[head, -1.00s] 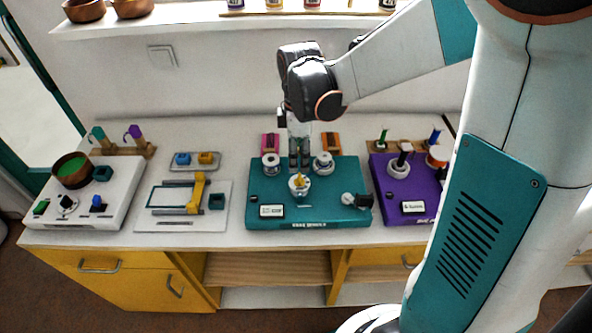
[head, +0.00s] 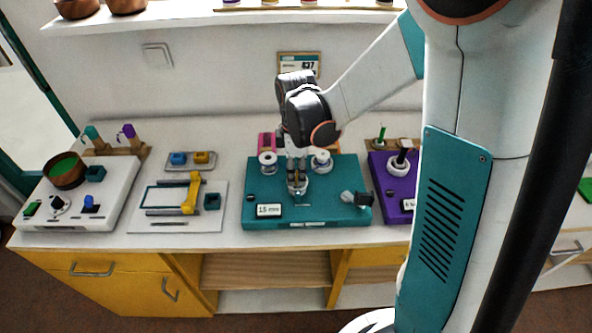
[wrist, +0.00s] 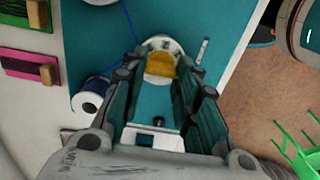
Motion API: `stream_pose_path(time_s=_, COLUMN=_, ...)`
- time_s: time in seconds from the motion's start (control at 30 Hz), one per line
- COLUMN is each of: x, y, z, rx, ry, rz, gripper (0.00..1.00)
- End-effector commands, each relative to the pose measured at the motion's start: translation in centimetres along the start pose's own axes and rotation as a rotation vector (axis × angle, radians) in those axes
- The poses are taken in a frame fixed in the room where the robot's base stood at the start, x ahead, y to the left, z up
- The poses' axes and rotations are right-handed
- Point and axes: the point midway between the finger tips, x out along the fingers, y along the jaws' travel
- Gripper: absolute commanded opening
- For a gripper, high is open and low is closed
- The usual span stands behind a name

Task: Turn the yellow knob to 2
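The yellow knob (wrist: 160,64) sits on a round white dial (wrist: 158,43) on the teal board (head: 262,190). In the wrist view it shows between the tips of my gripper (wrist: 161,72), whose two fingers are spread apart. I cannot tell whether either finger touches the knob. In the head view my gripper (head: 297,186) points down right over the dial and hides nearly all of the knob. The dial's numbers and the knob's setting are too small to read. A label reading "15 mm" (head: 269,210) is at the board's front left.
A purple board (head: 380,190) stands to the right, a board with a yellow bar (head: 192,192) to the left.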

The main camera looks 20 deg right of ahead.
Motion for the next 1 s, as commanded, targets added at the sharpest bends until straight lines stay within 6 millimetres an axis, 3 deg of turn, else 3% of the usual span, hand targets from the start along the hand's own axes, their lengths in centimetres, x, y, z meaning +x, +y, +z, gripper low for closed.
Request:
stream_pose_path(time_s=0.47, x=0.0, y=0.04, z=0.0, rx=0.053, ry=0.0, rz=0.001, gripper=0.04)
stream_pose_path(time_s=1.0, x=0.0, y=0.2, z=0.05, rx=0.489, ry=0.0, rz=0.0, gripper=0.04)
